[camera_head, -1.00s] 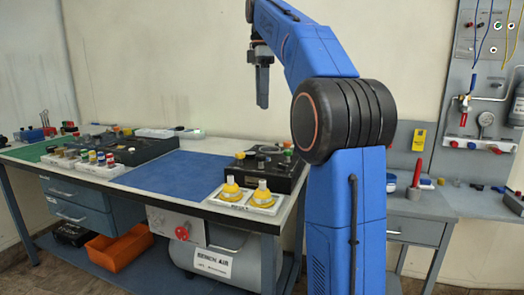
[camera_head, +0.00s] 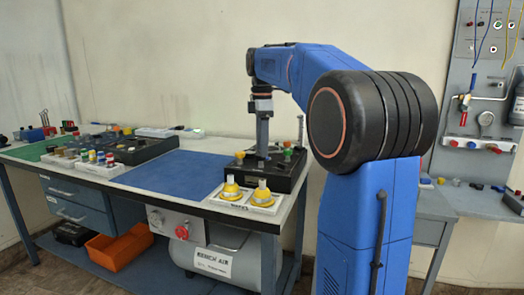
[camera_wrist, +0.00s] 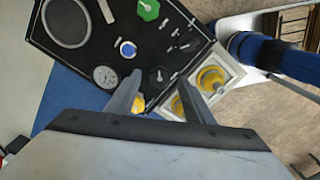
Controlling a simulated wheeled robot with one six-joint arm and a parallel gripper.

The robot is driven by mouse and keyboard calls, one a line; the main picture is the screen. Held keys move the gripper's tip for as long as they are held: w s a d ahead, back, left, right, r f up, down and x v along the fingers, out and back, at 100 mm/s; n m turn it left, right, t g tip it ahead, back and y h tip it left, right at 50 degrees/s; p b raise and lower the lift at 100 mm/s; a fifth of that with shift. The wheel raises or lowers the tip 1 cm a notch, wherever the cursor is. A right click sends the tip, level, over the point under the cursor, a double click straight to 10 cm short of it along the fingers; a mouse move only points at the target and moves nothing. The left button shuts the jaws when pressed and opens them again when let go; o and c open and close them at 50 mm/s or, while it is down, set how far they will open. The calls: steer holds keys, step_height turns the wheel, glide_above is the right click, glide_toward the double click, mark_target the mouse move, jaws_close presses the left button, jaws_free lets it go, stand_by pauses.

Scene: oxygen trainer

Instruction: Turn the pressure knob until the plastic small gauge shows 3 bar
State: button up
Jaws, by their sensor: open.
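A black panel box (camera_head: 285,182) sits at the right end of the bench. In the wrist view the panel (camera_wrist: 180,22) carries a small white round gauge (camera_wrist: 105,76), a blue knob (camera_wrist: 128,48), a green knob (camera_wrist: 148,9) and a black knob (camera_wrist: 158,75). I cannot tell which knob is the pressure knob, and the gauge reading is too small to read. My gripper (camera_head: 262,155) points down over the box. In the wrist view my gripper (camera_wrist: 160,78) is open, its fingertips on either side of the black knob; contact is not clear.
A white tray (camera_head: 217,199) with two yellow-based parts stands in front of the box. A blue mat (camera_head: 180,175) lies clear to the left. Another black panel (camera_head: 150,150) with small parts is further left. A wall panel (camera_head: 480,100) with fittings hangs at right.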

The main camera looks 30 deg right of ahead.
steer(key=shift+f, duration=1.05)
steer(key=c, duration=1.1)
steer(key=shift+o, duration=0.2)
